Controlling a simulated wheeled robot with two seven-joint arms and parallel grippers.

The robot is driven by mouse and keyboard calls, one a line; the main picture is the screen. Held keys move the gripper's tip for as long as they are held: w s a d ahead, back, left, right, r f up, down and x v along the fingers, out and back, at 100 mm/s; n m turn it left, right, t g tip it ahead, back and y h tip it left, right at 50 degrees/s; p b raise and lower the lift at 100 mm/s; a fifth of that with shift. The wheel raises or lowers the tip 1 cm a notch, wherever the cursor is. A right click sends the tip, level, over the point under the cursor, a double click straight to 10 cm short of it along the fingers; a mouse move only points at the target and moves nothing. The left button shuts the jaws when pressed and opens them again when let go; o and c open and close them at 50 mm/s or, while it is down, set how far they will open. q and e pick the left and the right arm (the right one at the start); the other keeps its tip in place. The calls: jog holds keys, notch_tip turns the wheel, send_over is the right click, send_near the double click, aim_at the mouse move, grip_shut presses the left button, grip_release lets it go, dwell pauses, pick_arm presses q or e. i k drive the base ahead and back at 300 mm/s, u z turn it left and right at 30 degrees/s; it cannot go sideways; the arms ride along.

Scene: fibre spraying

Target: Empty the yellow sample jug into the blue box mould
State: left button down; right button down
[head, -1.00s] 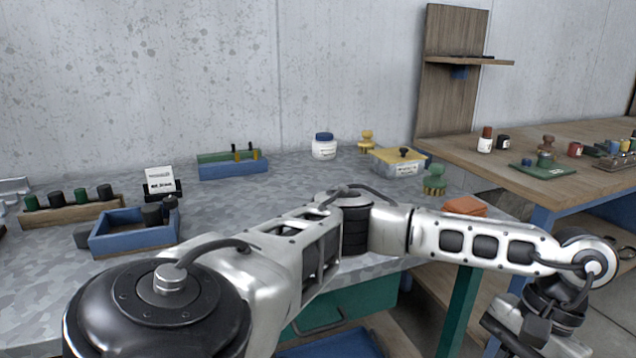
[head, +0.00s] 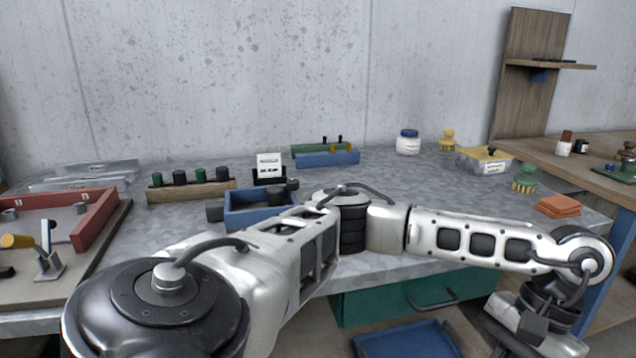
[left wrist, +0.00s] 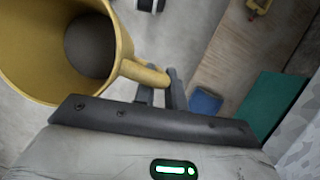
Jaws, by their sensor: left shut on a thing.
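In the left wrist view my left gripper (left wrist: 172,90) is shut on the handle of the yellow jug (left wrist: 122,62). The jug's open mouth shows a round grey surface (left wrist: 90,46) inside; I cannot tell whether this is contents or the bottom. In the head view my left arm reaches across to the lower right, and its gripper and the jug are out of view. A small open blue box (head: 240,222) with dark pieces in it stands on the bench, partly behind my arm. I cannot tell whether it is the mould. My right gripper is not in view.
A red frame (head: 92,225) lies on a board at the left of the grey bench (head: 400,185). A blue tray (head: 400,345) sits low, under the green drawer (head: 385,305). Tins and orange pads (head: 558,206) are at the bench's right. A wooden bench (head: 545,162) stands beyond.

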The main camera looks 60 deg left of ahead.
aim_at(245, 208)
jog(key=u, duration=1.4)
